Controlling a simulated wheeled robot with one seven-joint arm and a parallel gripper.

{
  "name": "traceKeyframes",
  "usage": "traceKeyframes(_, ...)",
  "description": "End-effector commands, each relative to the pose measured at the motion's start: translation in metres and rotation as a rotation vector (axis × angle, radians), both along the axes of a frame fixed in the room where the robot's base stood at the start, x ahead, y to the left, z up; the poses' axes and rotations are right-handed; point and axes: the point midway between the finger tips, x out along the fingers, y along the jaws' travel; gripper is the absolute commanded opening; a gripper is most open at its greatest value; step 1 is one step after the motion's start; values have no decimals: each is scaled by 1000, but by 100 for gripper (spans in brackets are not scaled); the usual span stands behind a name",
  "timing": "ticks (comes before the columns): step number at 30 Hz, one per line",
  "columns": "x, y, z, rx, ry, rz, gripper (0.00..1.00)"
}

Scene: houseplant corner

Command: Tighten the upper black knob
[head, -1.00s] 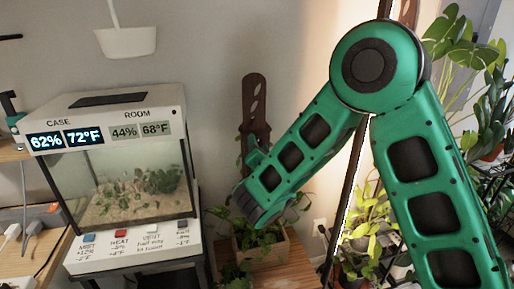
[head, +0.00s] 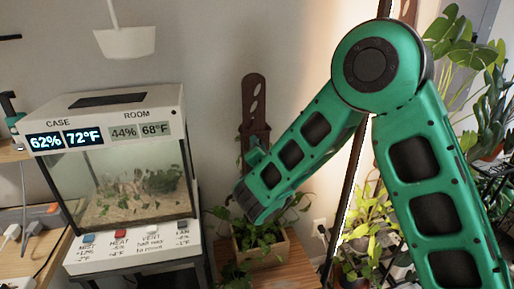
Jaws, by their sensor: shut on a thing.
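I cannot make out the upper black knob in the head view. My green arm comes up from the lower right, bends at the elbow and slopes down left, over the planter. Its dark wrist end hangs in front of the leaves there. A dark brown slotted upright (head: 254,100) stands behind the wrist, above the wooden planter (head: 268,256). Its lower part is hidden by my arm and leaves.
A glass terrarium case (head: 130,185) with lit readouts and labelled buttons stands at left. A white lamp shade (head: 126,42) hangs above. A dark pole (head: 350,170) runs behind my arm, and leafy plants (head: 365,215) crowd the right side. Open wall lies between case and upright.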

Motion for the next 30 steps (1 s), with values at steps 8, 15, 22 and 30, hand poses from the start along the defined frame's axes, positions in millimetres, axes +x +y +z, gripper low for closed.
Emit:
traceKeyframes(8,-1,0,0,191,58,0,1)
traceKeyframes(15,-1,0,0,409,121,0,1)
traceKeyframes(22,-1,0,0,620,184,-1,1)
traceKeyframes(30,-1,-1,1,866,254,-3,1)
